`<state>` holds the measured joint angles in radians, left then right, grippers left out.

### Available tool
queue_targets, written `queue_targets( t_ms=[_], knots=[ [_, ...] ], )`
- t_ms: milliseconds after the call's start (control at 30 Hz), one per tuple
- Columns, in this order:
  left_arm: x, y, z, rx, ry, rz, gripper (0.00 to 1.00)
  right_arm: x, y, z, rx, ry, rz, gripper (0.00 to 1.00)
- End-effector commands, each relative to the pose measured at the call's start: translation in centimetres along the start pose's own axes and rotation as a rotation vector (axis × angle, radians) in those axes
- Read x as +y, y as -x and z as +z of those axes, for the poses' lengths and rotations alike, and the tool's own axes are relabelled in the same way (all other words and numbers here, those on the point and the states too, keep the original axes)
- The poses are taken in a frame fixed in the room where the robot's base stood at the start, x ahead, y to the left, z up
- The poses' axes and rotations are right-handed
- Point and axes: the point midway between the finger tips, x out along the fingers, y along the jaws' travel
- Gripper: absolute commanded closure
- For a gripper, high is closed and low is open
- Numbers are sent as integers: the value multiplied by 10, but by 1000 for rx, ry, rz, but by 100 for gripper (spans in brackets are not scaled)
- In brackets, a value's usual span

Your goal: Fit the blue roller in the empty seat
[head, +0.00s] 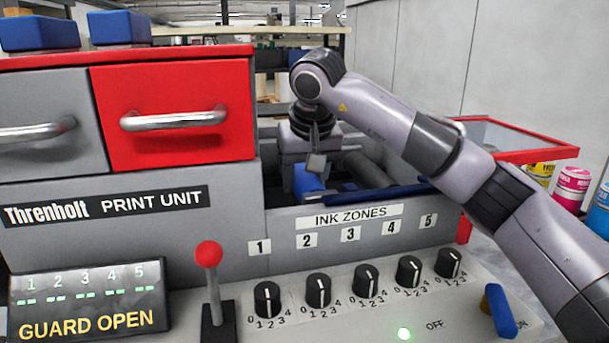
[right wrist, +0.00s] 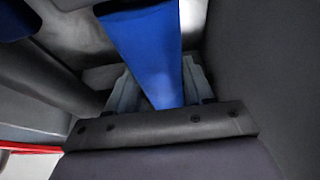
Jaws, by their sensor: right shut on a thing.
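The blue roller (head: 307,181) is inside the open trough of the print unit, behind the ink zones panel; only one end shows in the head view. My right gripper (head: 317,163) reaches down into the trough and is shut on the roller. In the right wrist view the blue roller (right wrist: 143,45) runs away from between the two grey fingers (right wrist: 158,88). Its far end is out of the picture. I cannot make out the empty seat or whether the roller touches it. My left gripper is not in view.
Grey rollers (head: 368,167) and a dark blue bar (head: 395,190) lie to the right in the trough. The ink zones panel (head: 370,228) walls its front. Knobs (head: 364,281) line the front.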

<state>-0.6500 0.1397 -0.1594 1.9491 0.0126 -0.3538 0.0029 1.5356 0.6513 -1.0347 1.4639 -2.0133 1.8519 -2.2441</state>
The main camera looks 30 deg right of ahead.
Motion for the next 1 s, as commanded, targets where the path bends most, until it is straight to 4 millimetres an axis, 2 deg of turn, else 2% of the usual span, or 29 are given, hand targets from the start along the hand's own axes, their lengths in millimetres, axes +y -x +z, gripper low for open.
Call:
queue_targets(
  t_ms=[300, 333, 400, 733, 867, 1000],
  knots=[
    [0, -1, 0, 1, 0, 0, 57, 0, -2, 0, 5, -1, -2, 100],
    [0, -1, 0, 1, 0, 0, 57, 0, -1, 0, 5, -1, -3, 38],
    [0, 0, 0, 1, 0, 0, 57, 0, -1, 0, 5, -1, -2, 18],
    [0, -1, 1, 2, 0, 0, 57, 0, -1, 2, -2, 0, 1, 18],
    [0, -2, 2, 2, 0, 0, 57, 0, 15, 1, 2, 0, -1, 18],
    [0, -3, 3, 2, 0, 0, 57, 0, 39, 1, 5, -1, -2, 18]
  ],
)
